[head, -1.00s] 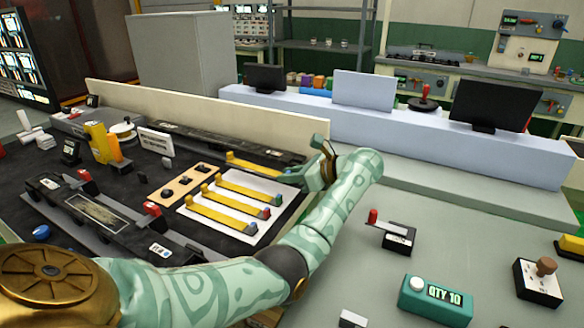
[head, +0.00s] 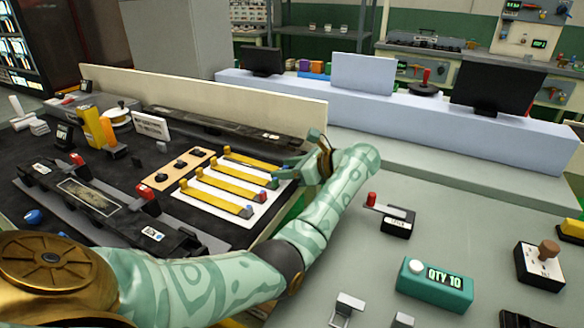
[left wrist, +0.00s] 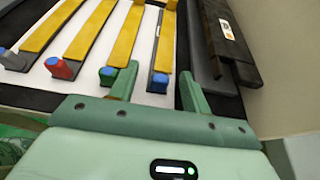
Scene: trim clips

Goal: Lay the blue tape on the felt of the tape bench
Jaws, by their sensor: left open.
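Several yellow strips with coloured end blocks lie side by side on a white board (head: 240,222) on the bench, one with a red end (left wrist: 62,68). Dark, felt-like surface (head: 190,213) covers the bench around the board.
A cream wall (head: 200,95) runs behind the bench. A dark rail (head: 100,200) and a tan board with black knobs (head: 180,166) stand left of the strips. On the right counter are a teal QTY 10 box (head: 436,283) and a red-lever switch (head: 397,222).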

